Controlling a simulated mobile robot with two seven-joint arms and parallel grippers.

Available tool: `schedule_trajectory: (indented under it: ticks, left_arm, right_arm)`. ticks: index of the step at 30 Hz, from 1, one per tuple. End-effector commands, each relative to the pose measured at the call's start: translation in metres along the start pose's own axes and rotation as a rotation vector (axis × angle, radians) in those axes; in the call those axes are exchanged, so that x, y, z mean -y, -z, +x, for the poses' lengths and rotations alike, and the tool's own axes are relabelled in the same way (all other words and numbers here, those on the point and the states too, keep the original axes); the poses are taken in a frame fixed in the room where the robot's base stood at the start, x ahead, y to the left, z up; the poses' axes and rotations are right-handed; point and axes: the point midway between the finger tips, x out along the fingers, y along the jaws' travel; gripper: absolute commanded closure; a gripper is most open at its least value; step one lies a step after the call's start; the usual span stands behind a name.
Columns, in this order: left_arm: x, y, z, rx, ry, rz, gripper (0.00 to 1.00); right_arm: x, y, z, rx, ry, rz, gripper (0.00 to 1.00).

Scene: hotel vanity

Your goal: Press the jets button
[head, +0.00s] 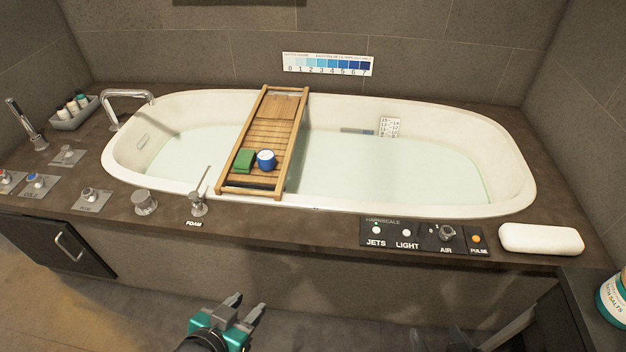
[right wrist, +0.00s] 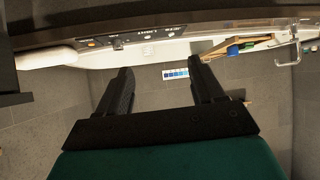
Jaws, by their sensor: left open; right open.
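The jets button (head: 376,229) is a small pale round button above the word JETS, at the left end of the black control panel (head: 400,245) on the tub's front ledge. It also shows small in the right wrist view (right wrist: 171,34), upside down. My left gripper (head: 247,306) is open and empty, low in front of the tub, left of the panel and apart from it. My right gripper (right wrist: 161,85) is open and empty in the right wrist view; in the head view only dark tips show at the bottom edge, below the panel. Neither gripper touches the button.
The light button (head: 406,232), air knob (head: 446,233) and orange pulse button (head: 476,239) share the panel. A white rolled towel (head: 541,239) lies to the right. A wooden tray (head: 268,139) spans the filled tub (head: 520,190). A bath salts jar (head: 613,299) stands at far right.

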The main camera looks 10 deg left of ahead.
Motion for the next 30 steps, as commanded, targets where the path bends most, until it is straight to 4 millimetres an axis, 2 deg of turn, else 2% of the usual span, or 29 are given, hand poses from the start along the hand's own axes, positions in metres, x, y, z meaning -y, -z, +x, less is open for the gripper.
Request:
schedule_trajectory:
  ticks: [2,20,30]
  left_arm:
    - [0.0,0.0,0.0,0.0,0.0,0.0,0.57]
    - [0.0,0.0001,0.0001,0.0,0.0,0.0,0.57]
    - [0.0,0.0002,0.0001,0.0,0.0,0.0,0.57]
  right_arm:
    - [0.0,0.0,0.0,0.0,0.0,0.0,0.41]
    - [0.0,0.0001,0.0,0.0,0.0,0.0,0.98]
    - [0.0001,0.0001,0.0001,0.0,0.0,0.0,1.0]
